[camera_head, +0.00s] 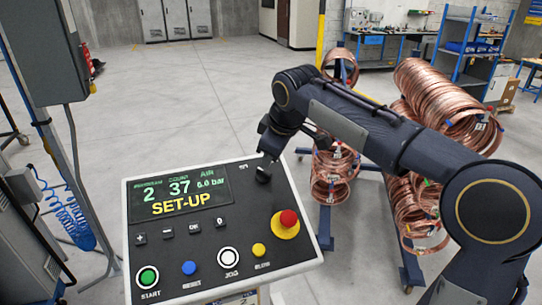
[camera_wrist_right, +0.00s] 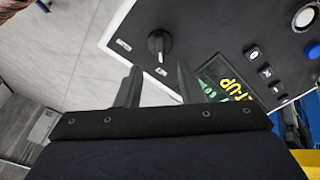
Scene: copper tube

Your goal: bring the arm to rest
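My right arm reaches in from the right over the control panel (camera_head: 220,262). Its gripper (camera_head: 268,150) hangs just above the panel's top edge, beside a black rotary knob (camera_head: 263,174), partly hidden by its own wrist. In the right wrist view, the two fingers (camera_wrist_right: 157,82) stand apart with nothing between them. The knob (camera_wrist_right: 159,44) lies beyond the fingertips and appears untouched. The panel's display (camera_head: 180,193) reads SET-UP, with 2, 37 and 6.0 bar. My left gripper is not in view.
The panel carries a red mushroom button (camera_head: 288,218) and green START (camera_head: 148,278), blue (camera_head: 189,268), white JOG (camera_head: 228,257) and yellow (camera_head: 258,250) buttons. Copper coils (camera_head: 435,95) hang on a blue rack behind my arm. A grey cabinet (camera_head: 42,50) stands left. Open floor lies behind the panel.

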